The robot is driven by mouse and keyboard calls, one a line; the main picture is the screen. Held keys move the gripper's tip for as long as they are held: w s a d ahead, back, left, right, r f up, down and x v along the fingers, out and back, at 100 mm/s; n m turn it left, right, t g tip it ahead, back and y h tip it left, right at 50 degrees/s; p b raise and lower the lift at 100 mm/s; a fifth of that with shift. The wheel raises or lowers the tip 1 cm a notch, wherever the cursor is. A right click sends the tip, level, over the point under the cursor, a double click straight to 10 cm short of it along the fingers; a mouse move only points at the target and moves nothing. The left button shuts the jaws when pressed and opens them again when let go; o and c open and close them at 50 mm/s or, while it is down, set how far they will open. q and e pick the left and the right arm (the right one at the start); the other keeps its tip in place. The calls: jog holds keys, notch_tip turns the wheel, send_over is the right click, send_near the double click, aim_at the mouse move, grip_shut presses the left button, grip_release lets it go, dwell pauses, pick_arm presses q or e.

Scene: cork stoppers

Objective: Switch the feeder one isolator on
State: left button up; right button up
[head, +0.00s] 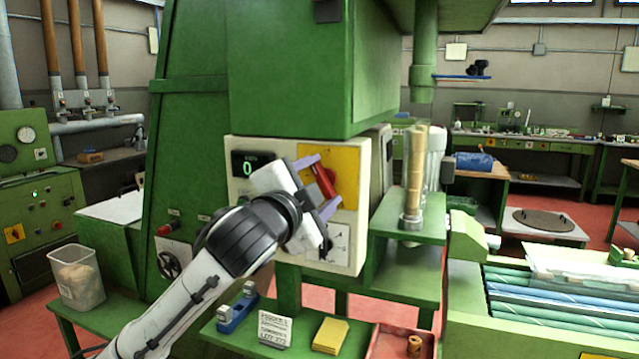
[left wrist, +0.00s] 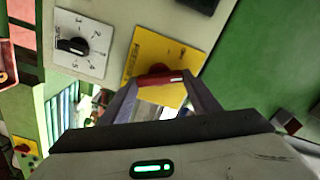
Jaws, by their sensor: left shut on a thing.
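The isolator's red handle (head: 325,180) sits on a yellow plate (head: 346,163) on the front of the cream control panel. In the head view the handle slants from upper left to lower right. My left gripper (head: 324,186) is at the panel with its fingers shut on the red handle. In the left wrist view the handle (left wrist: 160,78) lies between the two fingertips, with the yellow plate (left wrist: 150,48) behind it. The gripper hides part of the handle and panel, and I cannot read the plate's lettering. My right gripper is not in view.
A display (head: 247,165) showing a green 0 is left of the handle. A numbered rotary dial (left wrist: 72,45) is beside the yellow plate. Below are a sign (head: 272,329), yellow pads (head: 330,336) and a red tray (head: 375,344). A clear tube of corks (head: 416,170) stands right.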

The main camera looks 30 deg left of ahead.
pick_arm(q)
jog(key=m, duration=0.5)
jog(key=shift+m, duration=0.4)
dwell(0.4)
jog(key=o, duration=1)
jog(key=shift+d, duration=0.1)
jog(key=shift+o, duration=0.2)
jog(key=b+v, duration=1)
jog(key=shift+s, duration=0.2)
